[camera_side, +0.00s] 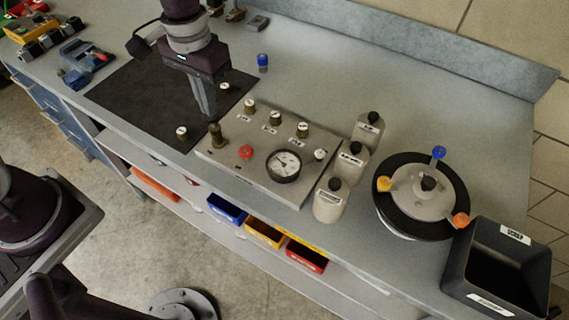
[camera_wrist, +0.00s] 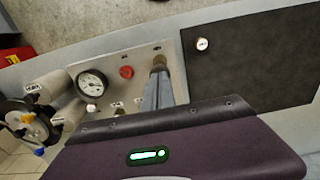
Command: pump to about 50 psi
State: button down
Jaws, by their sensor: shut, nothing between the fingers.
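The grey pump panel (camera_side: 225,148) lies on the bench and holds a round white-faced gauge (camera_side: 284,165) with a black rim. The gauge also shows in the wrist view (camera_wrist: 92,83); its needle is too small to read. A brass plunger (camera_side: 217,138) stands upright at the panel's left end. A red knob (camera_side: 245,152) sits between plunger and gauge. My gripper (camera_side: 210,117) is shut and empty, pointing down with its tips at or just above the plunger's top. In the wrist view, the fingertips (camera_wrist: 158,70) overlap the plunger; I cannot tell whether they touch it.
Several white-topped knobs (camera_side: 275,118) line the panel's back. Grey bottles (camera_side: 330,201) stand right of it, then a round black-rimmed fixture (camera_side: 456,190) with coloured knobs and a dark bin (camera_side: 454,285). A black mat (camera_side: 130,108) with loose white-topped knobs lies left.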

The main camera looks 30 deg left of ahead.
jog(key=shift+f, duration=1.3)
jog(key=shift+r, duration=1.95)
jog(key=shift+f, duration=1.95)
jog(key=shift+r, duration=1.95)
jog(key=shift+f, duration=0.1)
